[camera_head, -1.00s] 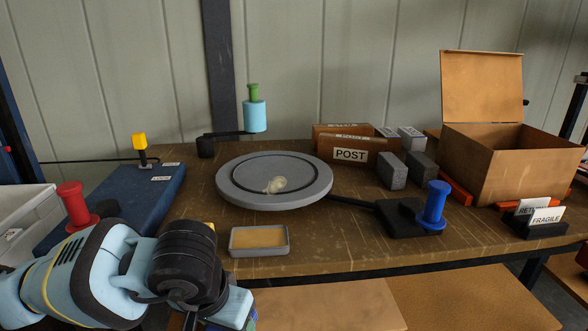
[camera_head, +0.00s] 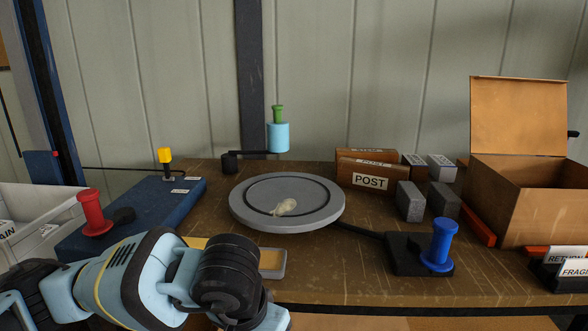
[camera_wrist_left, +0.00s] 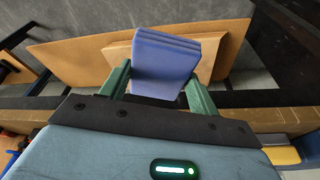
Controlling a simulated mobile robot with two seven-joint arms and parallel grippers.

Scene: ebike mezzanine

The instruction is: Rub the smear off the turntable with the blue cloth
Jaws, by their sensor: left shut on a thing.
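The grey round turntable (camera_head: 246,212) lies on the workbench, with a pale cream smear (camera_head: 286,207) on its top, a little front of centre. In the left wrist view the blue cloth (camera_wrist_left: 165,62), a folded stack of layers, sits between the green fingers of my left gripper (camera_wrist_left: 160,88), which is shut on it. In the head view my left wrist is at the bottom, in front of the turntable and apart from it; the fingers and cloth are hidden or out of frame there. My right gripper is in neither view.
A shallow tray (camera_head: 275,272) is partly hidden behind my left wrist. POST cartons (camera_head: 372,177), grey blocks (camera_head: 410,200) and an open cardboard box (camera_head: 545,217) fill the right side.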

